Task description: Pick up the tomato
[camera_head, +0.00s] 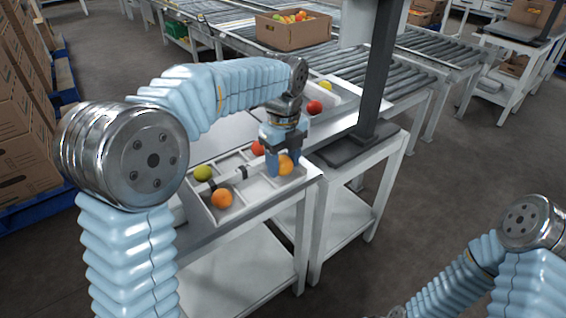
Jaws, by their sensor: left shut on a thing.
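My left gripper (283,170) points down over the right part of a white divided tray (258,189). Its fingers are shut on an orange tomato (287,165), which they partly hide. I cannot tell whether this tomato still touches the tray. A red tomato (258,148) lies just behind the gripper, to its left. A yellow-green tomato (203,173) and another orange tomato (222,198) lie in the left part of the tray. My right arm shows at the lower right, but its gripper is out of view.
A dark post (376,75) stands on the table to the right of the gripper. Behind are a red tomato (314,107), a yellow one (327,85) and roller conveyors (400,85). A cardboard box (292,34) of tomatoes sits on the far conveyor. Stacked cartons (20,120) stand at left.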

